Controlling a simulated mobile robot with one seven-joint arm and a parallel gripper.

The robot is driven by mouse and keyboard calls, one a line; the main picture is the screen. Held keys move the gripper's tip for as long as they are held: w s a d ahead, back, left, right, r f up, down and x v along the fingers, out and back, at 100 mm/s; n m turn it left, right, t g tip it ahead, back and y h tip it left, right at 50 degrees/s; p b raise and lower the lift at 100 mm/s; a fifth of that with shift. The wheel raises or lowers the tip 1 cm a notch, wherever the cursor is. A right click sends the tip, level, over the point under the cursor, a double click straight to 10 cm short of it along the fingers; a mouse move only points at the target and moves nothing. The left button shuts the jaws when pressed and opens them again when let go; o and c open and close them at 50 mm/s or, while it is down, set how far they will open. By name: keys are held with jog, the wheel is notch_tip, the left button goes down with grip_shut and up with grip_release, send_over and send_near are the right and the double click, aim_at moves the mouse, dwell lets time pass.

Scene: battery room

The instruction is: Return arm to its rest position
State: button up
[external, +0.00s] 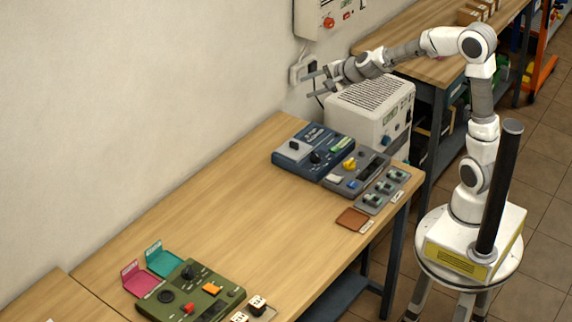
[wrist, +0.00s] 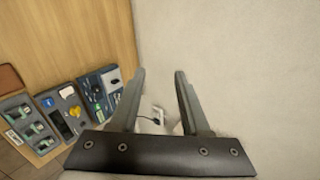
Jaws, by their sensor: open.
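My gripper (external: 318,81) is at the end of my white and grey arm, which reaches left from its stand at the right in the external view. The gripper is open and empty, raised near the wall by a wall socket with a dark plug (external: 304,70). In the wrist view the two grey fingers (wrist: 158,95) are spread apart, with the pale wall behind them and the socket (wrist: 152,114) showing small between them.
A white vented cabinet (external: 368,103) stands below my arm. A wooden table (external: 200,200) holds a blue device (external: 312,150), a grey device (external: 356,173), a switch panel (external: 382,190) and a green device (external: 190,290). A wall box (external: 335,15) hangs above. The table's middle is clear.

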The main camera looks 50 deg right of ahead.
jog(key=s+n+g, duration=0.5)
jog(key=s+n, duration=1.4)
jog(key=s, duration=1.3)
jog(key=shift+d+r+n+b, duration=0.2)
jog(key=shift+d+n+b, duration=0.15)
jog(key=shift+d, duration=0.1)
jog(key=shift+s, duration=0.1)
notch_tip(320, 180, down, 41)
jog(key=b, duration=4)
jog(key=shift+r+b, duration=0.15)
jog(key=shift+b, duration=0.25)
jog(key=shift+c, duration=0.3)
